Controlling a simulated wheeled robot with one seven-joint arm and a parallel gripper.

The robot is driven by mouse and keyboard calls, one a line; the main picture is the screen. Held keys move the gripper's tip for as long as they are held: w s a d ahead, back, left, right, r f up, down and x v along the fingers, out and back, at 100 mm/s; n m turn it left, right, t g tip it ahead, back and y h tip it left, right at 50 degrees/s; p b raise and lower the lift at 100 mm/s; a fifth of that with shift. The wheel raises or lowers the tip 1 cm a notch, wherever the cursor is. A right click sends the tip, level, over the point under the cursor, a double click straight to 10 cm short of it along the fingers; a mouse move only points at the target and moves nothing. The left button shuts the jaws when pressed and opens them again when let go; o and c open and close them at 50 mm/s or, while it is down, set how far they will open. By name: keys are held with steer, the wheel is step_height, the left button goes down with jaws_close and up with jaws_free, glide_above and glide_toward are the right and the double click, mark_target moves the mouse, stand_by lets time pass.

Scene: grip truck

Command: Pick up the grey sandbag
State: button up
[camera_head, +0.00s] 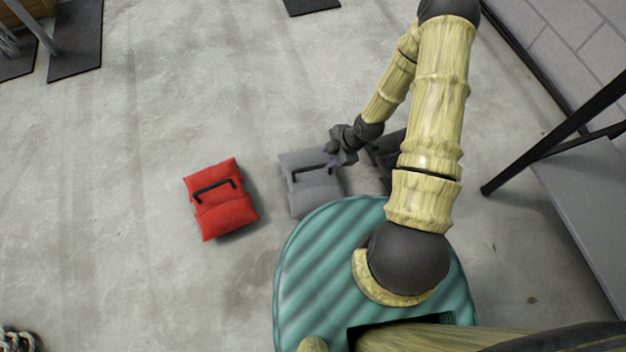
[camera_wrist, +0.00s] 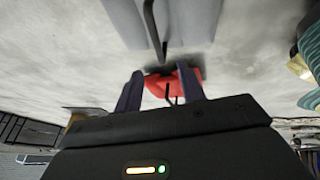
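The grey sandbag (camera_head: 312,195) lies on the concrete floor with a black handle (camera_head: 312,171) across its top. My gripper (camera_head: 333,160) is low at the bag's right side, close to the handle's right end. In the wrist view, the grey sandbag (camera_wrist: 195,18) fills the top middle, with its dark handle (camera_wrist: 152,28) running down ahead of the fingertips. My gripper (camera_wrist: 160,88) has its two fingers apart there, with nothing visibly held. I cannot tell whether a finger touches the handle.
A red sandbag (camera_head: 222,205) lies to the left of the grey one and shows beyond my fingers in the wrist view (camera_wrist: 172,82). A dark sandbag (camera_head: 386,152) is at the right, partly hidden by my arm. A grey platform (camera_head: 590,185) stands at right.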

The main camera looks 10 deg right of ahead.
mark_target(313, 168)
steer(key=b+x, duration=0.2)
steer(key=x, duration=0.3)
steer(key=b+x, duration=0.3)
steer(key=x, duration=0.2)
steer(key=shift+d+f, duration=0.2)
steer(key=shift+f, duration=0.05)
steer(key=shift+w, duration=0.15)
steer(key=shift+a, duration=0.1)
steer(key=shift+f, duration=0.1)
steer(key=shift+w+b+x, duration=0.1)
steer(key=shift+b+x, duration=1.1)
steer(key=shift+x, duration=0.1)
steer(key=shift+w+b+x, duration=0.15)
steer(key=shift+b+x, duration=1.05)
steer(key=shift+x, duration=0.05)
steer(key=shift+f, duration=0.2)
jaws_close()
